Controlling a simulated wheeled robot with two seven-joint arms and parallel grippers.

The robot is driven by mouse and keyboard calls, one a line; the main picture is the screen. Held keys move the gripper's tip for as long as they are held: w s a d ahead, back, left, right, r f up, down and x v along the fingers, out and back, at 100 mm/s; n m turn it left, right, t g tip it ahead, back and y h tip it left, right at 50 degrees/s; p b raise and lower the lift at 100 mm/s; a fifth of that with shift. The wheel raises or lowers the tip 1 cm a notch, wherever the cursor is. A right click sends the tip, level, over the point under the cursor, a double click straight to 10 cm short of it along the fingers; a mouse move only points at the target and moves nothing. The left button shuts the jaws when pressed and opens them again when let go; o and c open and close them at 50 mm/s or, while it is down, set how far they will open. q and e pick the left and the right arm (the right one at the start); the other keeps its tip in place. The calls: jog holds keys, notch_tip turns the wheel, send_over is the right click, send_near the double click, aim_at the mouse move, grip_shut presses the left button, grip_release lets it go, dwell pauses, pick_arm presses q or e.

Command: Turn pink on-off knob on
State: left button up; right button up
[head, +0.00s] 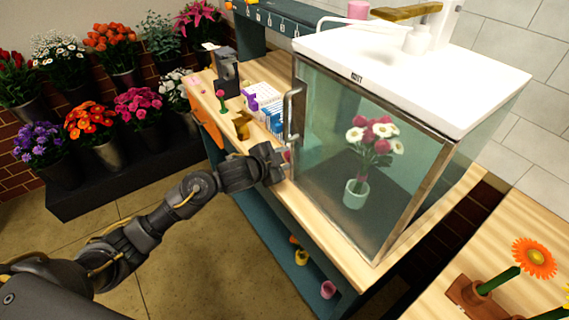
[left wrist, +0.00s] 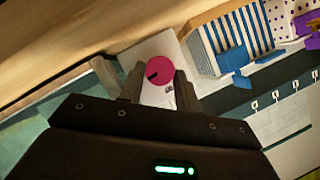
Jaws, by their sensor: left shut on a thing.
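There the gripper mostly hides the knob. My right gripper is not in view.
A vase with pink and white flowers (head: 356,192) stands inside the cabinet. Flower buckets stand at the back left. An orange flower (head: 534,258) is at the lower right.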

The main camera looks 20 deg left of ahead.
pick_arm(q)
jog(key=shift+s+d+f+m+t+b, duration=0.15)
jog(key=shift+m+t+b, duration=0.3)
jog(key=shift+b, duration=0.45)
jog(key=shift+y, duration=0.3)
jog(key=o, duration=1)
